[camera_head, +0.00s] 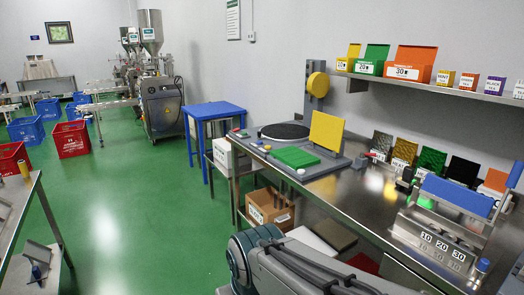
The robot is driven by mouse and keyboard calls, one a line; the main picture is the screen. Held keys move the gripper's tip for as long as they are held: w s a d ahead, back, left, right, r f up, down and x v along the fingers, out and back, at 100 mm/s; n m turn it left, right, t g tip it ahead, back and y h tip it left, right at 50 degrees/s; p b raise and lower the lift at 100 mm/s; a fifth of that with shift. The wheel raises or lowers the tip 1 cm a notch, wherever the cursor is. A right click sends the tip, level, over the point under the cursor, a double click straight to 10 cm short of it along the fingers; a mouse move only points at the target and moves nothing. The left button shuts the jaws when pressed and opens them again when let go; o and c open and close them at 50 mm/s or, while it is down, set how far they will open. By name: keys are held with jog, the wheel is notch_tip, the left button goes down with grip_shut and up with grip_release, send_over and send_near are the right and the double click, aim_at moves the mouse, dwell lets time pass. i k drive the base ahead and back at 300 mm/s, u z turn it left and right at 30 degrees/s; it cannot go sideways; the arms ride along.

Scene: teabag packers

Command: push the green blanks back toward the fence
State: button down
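A flat bright green piece with ribbed lines (295,157) lies on a grey fixture (326,168) on the steel bench. It looks like the green blanks; how many there are I cannot tell. A yellow upright panel (327,131) stands just behind and right of it. Which part is the fence I cannot tell for sure. A dark green upright piece (432,160) stands farther right in a row of coloured ones. My arm shows at the bottom centre, below the bench front, but my gripper is not in view.
A black round turntable (285,131) sits left of the fixture, with small coloured buttons nearby. A blue-handled press marked 10, 20, 30 (441,245) stands at the right front. A shelf (435,88) with coloured boxes hangs above. The bench middle (365,190) is clear.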

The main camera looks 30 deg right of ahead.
aim_at(293, 156)
jog(key=u, duration=0.15)
jog(key=i, duration=1.35)
jog(key=z, duration=0.35)
jog(key=i, duration=1.35)
jog(key=z, duration=1.8)
jog(key=i, duration=0.75)
jog(key=z, duration=0.75)
